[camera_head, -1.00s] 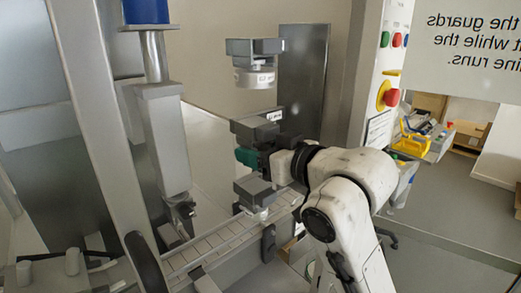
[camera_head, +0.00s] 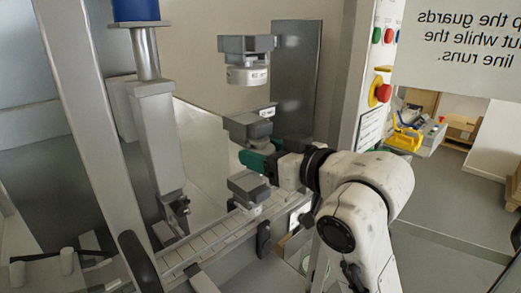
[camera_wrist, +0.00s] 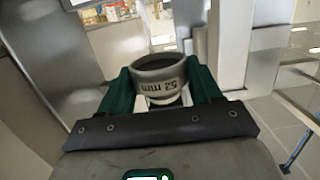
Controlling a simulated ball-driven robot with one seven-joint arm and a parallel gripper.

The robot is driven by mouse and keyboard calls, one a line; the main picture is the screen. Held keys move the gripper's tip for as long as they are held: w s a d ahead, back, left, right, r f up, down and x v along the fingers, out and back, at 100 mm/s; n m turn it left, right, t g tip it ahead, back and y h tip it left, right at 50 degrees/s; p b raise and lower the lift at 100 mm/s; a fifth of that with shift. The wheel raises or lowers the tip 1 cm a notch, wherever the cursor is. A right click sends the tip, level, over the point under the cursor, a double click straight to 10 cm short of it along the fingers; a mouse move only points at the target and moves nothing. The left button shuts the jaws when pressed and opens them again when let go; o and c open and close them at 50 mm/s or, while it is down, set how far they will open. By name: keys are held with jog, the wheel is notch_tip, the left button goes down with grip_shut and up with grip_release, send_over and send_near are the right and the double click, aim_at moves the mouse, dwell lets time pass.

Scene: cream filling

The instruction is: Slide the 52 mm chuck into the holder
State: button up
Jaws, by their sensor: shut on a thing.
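The 52 mm chuck (camera_wrist: 162,88) is a grey ring with dark lettering that reads upside down in the wrist view. My gripper (camera_wrist: 160,76) is shut on it, with a green finger on each side. In the head view my gripper's green fingers (camera_head: 256,161) are below and slightly right of the middle holder block (camera_head: 245,128), and the chuck cannot be made out there. Another grey block (camera_head: 246,184) with a light part under it is below the fingers. The top block (camera_head: 245,44) carries a light, marked ring (camera_head: 247,75). I cannot tell which block is the holder.
A conveyor (camera_head: 215,235) runs below the blocks. A grey press column (camera_head: 155,130) stands left, and a dark upright panel (camera_head: 295,75) stands behind. A control post with a red button (camera_head: 381,92) is on the right. Floor is open at far right.

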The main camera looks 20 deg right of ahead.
jog(key=shift+f+v, duration=0.15)
jog(key=shift+v, duration=0.95)
jog(key=shift+f+v, duration=0.2)
jog(key=shift+v, duration=0.9)
